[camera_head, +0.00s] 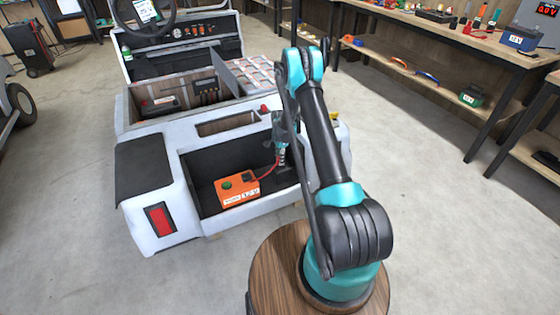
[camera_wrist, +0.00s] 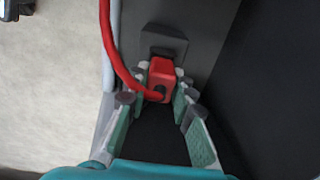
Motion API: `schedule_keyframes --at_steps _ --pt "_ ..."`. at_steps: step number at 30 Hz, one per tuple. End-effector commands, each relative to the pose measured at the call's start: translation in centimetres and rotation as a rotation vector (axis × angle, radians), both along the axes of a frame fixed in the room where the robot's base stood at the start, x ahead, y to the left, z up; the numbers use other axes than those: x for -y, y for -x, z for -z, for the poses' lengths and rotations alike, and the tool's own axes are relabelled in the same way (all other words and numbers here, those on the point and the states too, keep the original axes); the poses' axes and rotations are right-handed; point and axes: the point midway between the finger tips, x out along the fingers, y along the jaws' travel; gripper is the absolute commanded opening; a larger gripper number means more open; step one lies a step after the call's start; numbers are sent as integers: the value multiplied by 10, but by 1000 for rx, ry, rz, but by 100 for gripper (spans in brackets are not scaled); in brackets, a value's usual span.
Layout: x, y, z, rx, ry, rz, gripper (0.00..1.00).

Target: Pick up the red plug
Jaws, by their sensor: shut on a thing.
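The red plug (camera_wrist: 161,72) is a small red block between the fingertips of my gripper (camera_wrist: 162,80) in the wrist view. My gripper is shut on it. A red cable (camera_wrist: 106,35) runs from the plug up along the left. The plug is right in front of a dark square plate (camera_wrist: 165,43) on a grey wall; I cannot tell whether they touch. In the head view my gripper (camera_head: 281,155) is inside the cart's open rear bay, and the red cable (camera_head: 267,171) runs from there to an orange box (camera_head: 237,189). The plug itself is mostly hidden there.
The white cart body (camera_head: 148,145) surrounds the bay with walls and a rim close to my arm. A red knob (camera_head: 264,109) sits on the ledge above. A wooden workbench (camera_head: 430,35) with tools stands at the right. The floor between is clear.

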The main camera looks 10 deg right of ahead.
Motion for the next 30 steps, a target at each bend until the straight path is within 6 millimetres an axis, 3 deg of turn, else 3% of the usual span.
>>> schedule_keyframes --at_steps 8,21,30 --pt "0 0 -29 0 0 0 0" --pt "0 1 -143 0 0 0 0" --pt "0 0 -190 0 0 0 0"
